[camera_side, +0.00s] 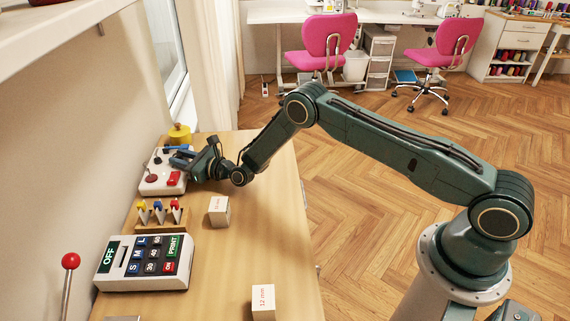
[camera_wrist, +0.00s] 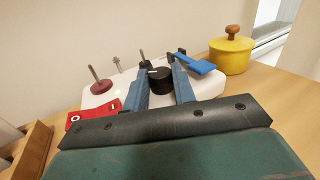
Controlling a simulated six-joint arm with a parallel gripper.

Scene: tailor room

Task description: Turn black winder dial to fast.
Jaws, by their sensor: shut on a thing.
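The black winder dial (camera_wrist: 161,80) sits on the white winder unit (camera_wrist: 100,97), with a light pointer mark on its top. My gripper (camera_wrist: 160,76) has its two blue fingers on either side of the dial and is shut on it. In the side view my gripper (camera_side: 181,160) reaches down over the white unit (camera_side: 152,186), and the dial is too small and covered there to make out. Any speed labels around the dial are not readable.
A yellow pot with a wooden knob (camera_wrist: 231,54) stands just beyond the unit. A wooden rack with coloured tools (camera_side: 160,216), a white cube (camera_side: 219,211), a keypad box (camera_side: 146,263) and a red-knobbed lever (camera_side: 70,262) are nearer.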

